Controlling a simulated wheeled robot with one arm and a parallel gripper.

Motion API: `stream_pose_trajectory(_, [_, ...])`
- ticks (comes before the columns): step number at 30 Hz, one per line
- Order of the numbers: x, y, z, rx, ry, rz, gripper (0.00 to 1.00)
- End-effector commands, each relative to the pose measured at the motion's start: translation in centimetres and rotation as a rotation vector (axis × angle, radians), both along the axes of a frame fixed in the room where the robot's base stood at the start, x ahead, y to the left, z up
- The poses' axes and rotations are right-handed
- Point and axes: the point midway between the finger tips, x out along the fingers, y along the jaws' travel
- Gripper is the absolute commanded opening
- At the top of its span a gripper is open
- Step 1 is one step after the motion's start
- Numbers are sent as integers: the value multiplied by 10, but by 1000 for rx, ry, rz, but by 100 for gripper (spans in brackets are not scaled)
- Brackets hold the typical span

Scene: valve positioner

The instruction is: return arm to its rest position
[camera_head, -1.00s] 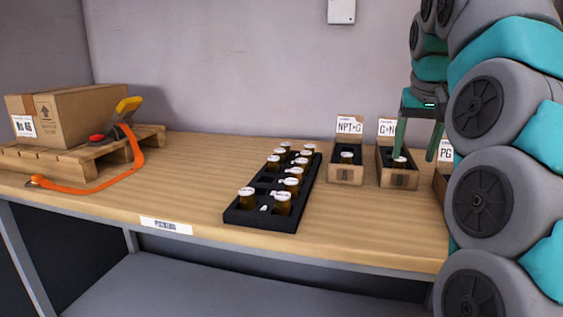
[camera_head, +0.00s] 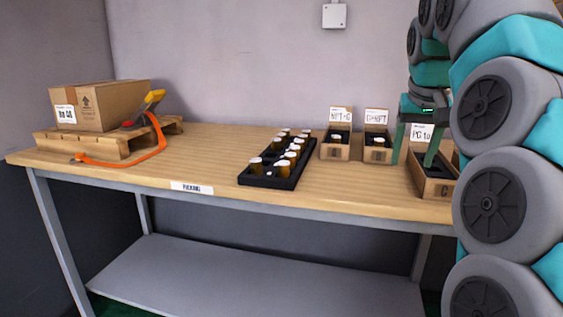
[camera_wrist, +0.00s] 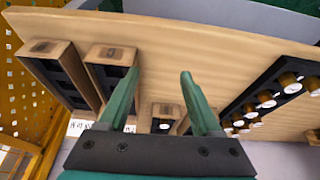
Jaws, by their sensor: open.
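My arm with grey joints and teal links fills the right side of the head view. My gripper (camera_head: 416,146) has two green fingers pointing down, apart and with nothing between them. In the head view its fingers overlap the wooden boxes on the right of the table. It also shows in the wrist view (camera_wrist: 157,88), open, with the wooden table top (camera_wrist: 215,50) beyond the fingers. Whether the fingers touch anything cannot be told, but they appear clear of the boxes.
On the table (camera_head: 215,150) stand a black tray (camera_head: 265,181) of brown bottles with white caps and several labelled wooden boxes (camera_head: 335,152). The front-left table top is clear.

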Motion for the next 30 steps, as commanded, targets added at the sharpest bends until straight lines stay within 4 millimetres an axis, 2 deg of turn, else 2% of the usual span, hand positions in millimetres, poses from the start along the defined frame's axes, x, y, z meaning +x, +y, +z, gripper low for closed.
stream_pose_trajectory(10, [-18, 18, -22, -13, 47, 64, 66])
stream_pose_trajectory(17, [-45, 40, -55, -23, 108, 134, 66])
stream_pose_trajectory(26, [-115, 72, -132, -22, 235, 230, 66])
stream_pose_trajectory(30, [-156, 83, -171, -13, 298, 254, 66])
